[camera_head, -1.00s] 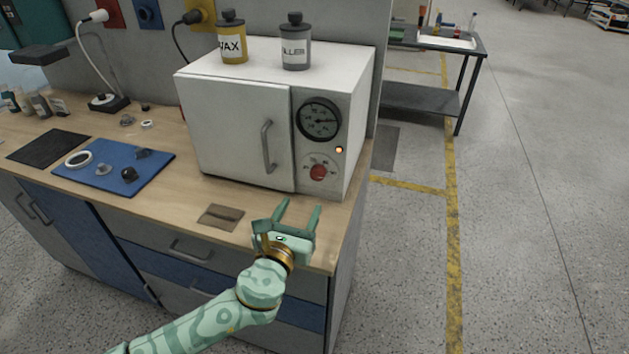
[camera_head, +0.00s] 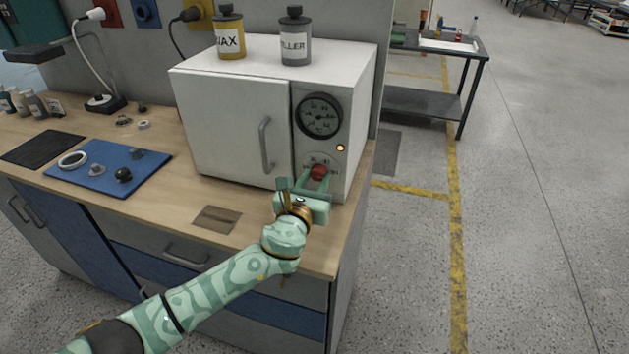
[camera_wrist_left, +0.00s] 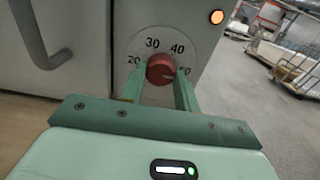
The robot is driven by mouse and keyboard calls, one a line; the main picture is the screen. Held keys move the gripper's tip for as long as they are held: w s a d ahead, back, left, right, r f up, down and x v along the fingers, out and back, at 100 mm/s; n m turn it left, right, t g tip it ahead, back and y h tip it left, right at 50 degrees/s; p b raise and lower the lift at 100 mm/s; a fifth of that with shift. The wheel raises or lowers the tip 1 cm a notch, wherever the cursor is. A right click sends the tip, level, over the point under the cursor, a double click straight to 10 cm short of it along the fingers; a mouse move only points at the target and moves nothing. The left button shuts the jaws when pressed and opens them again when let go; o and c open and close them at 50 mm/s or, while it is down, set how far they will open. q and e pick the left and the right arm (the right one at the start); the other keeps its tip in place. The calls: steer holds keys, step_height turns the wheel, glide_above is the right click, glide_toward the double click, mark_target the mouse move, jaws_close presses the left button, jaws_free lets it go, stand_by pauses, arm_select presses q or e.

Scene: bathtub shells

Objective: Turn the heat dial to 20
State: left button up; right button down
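The heat dial is a red round knob (camera_head: 318,171) low on the right of the white oven's front (camera_head: 225,125). In the left wrist view the dial (camera_wrist_left: 160,68) sits under the printed numbers 20, 30 and 40, with another number partly hidden at right. A pale mark on the knob seems to point right, away from 20. My left gripper (camera_head: 304,182) is at the dial, with one finger on each side of it. In the wrist view the fingers (camera_wrist_left: 160,80) look open, with narrow gaps beside the knob. My right gripper is out of view.
A round gauge (camera_head: 319,116) and a lit orange lamp (camera_head: 341,148) are above the dial. The door handle (camera_head: 266,145) stands out to the left. Two canisters, one yellow (camera_head: 230,40) and one grey (camera_head: 295,42), stand on top. A blue mat (camera_head: 105,180) holds small parts.

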arm_select(q)
steer(key=shift+n, duration=0.4)
steer(key=n, duration=0.2)
steer(key=shift+n, duration=2)
steer(key=o, duration=1)
steer(key=shift+s, duration=0.15)
